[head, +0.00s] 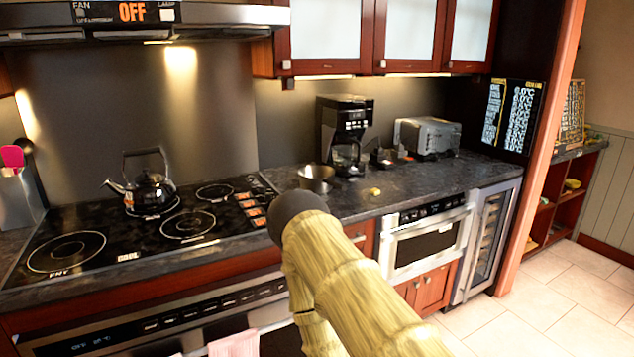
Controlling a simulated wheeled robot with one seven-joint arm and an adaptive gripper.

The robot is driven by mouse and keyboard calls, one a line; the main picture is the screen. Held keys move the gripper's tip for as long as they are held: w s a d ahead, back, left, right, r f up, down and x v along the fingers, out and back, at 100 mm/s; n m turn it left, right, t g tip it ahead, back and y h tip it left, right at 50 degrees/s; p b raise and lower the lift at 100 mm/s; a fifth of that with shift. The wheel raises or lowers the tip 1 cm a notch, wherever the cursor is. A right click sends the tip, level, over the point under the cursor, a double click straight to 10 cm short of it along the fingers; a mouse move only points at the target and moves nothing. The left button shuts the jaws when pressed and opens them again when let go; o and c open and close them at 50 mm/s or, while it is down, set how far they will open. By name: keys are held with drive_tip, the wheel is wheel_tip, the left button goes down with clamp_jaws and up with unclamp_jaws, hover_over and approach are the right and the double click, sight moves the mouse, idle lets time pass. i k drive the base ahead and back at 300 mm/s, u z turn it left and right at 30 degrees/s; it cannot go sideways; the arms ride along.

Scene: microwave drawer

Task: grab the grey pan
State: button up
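A small grey metal pan (316,178) sits on the dark countertop, right of the stove and in front of the coffee maker. My arm, with yellow, wood-like links, rises from the bottom of the head view to that joint. I see no fingers, so my gripper is not in view.
A kettle (146,190) stands on the stovetop (105,243) at left. The coffee maker (345,130) and toaster (428,137) stand behind the pan. A small yellow item (375,192) lies to its right. The counter's right part (440,181) is mostly clear.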

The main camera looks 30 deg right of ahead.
sight(317, 180)
drive_tip(key=k, duration=0.4)
drive_tip(key=z, duration=0.95)
drive_tip(key=i, duration=0.6)
drive_tip(key=u, duration=0.15)
